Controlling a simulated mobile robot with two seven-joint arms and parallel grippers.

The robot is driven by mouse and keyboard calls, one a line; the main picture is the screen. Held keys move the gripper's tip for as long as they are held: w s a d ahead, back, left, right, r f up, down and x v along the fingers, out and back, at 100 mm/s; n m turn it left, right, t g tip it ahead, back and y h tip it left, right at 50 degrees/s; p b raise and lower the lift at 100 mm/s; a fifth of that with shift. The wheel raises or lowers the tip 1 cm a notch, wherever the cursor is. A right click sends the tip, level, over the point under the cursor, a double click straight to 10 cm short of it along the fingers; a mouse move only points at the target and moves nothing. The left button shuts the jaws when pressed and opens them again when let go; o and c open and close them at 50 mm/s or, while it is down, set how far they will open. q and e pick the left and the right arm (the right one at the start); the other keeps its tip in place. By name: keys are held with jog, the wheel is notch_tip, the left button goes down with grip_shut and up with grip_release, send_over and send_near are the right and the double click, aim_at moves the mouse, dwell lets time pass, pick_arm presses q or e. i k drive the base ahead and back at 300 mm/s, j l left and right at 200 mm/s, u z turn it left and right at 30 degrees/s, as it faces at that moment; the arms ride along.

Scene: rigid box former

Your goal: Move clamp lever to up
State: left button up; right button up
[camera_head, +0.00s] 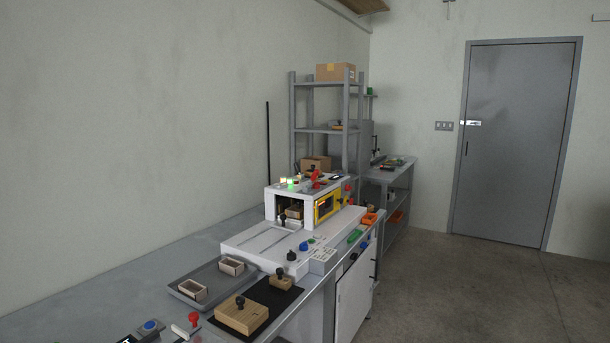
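A white box-former machine (258,242) stands on the long grey bench. Its raised housing (284,217) has a dark front opening, a yellow-framed side window (327,205) and lit yellow and green lamps. A red lever-like part (315,176) stands upright on top of the housing. A second red-topped handle (193,319) is at the near edge of the bench. No label shows which one is the clamp lever, and both are too small to read their position exactly. Neither of my grippers is in view.
A grey tray (206,267) holds two small open boxes. A black mat (262,299) bears wooden blocks with black knobs. A blue button (150,326) is at the near edge. A grey shelf rack (291,120) stands behind. The floor (480,295) on the right is clear towards the grey door (512,140).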

aim_at(315, 173)
jog(key=i+l+u, duration=0.1)
jog(key=u, duration=0.4)
jog(key=i+l+u, duration=0.15)
jog(key=u, duration=0.35)
jog(key=i+l+u, duration=0.2)
jog(key=l, duration=0.2)
jog(key=l+u, duration=0.25)
jog(key=l, duration=0.2)
jog(key=i+l+u, duration=0.1)
jog(key=l, duration=0.3)
jog(key=i+l+u, duration=0.15)
jog(key=l, duration=0.3)
jog(key=i+l+u, duration=0.1)
jog(key=l, duration=1.6)
jog(key=i+u, duration=0.05)
